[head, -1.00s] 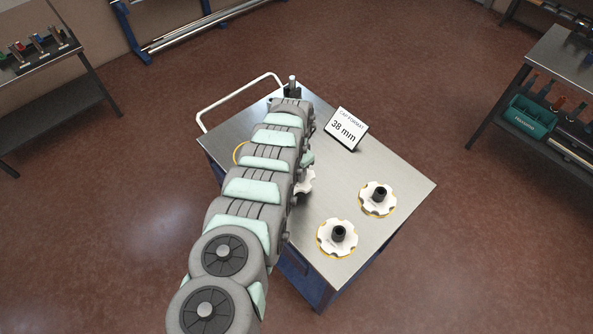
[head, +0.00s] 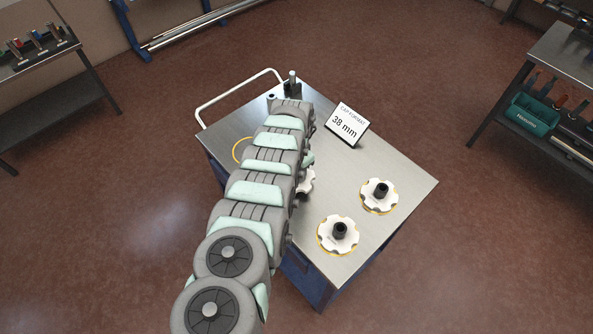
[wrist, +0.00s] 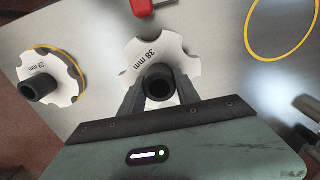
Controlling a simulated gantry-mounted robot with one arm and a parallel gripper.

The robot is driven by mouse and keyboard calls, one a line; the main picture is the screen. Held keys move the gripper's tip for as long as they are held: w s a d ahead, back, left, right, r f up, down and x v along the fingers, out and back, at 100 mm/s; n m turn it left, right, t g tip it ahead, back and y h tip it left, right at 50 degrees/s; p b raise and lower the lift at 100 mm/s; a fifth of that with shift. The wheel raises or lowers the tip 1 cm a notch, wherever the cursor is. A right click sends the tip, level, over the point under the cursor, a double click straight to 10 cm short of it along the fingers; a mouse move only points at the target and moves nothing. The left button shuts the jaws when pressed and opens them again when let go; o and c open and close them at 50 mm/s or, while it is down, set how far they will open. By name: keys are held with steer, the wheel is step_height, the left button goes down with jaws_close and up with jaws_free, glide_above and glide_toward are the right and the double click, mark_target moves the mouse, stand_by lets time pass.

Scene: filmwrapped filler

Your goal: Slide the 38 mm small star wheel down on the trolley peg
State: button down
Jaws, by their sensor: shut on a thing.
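The 38 mm small star wheel (wrist: 185,60) is white with a black hub. It lies in front of my gripper (wrist: 160,100) in the wrist view, its hub between the two fingers, which are shut on it. In the head view only an edge of the wheel (head: 307,183) shows past my arm. I cannot tell whether it touches the trolley top or hangs just above it. An upright metal peg on a dark base (head: 292,84) stands at the trolley's far corner, apart from the wheel.
Two other white star wheels, (head: 379,195) and (head: 338,235), sit on yellow rings on the trolley top (head: 400,165). An empty yellow ring (head: 236,151) shows left of my arm. A "38 mm" sign (head: 346,124) stands behind. A red object (wrist: 142,6) is at the wrist view's top.

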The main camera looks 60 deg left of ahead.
steer(key=shift+f+b, duration=1.65)
steer(key=shift+f, duration=0.15)
steer(key=shift+c, duration=1.6)
jaws_free()
steer(key=shift+r, duration=0.1)
step_height(320, 180, up, 8)
steer(key=p, duration=0.8)
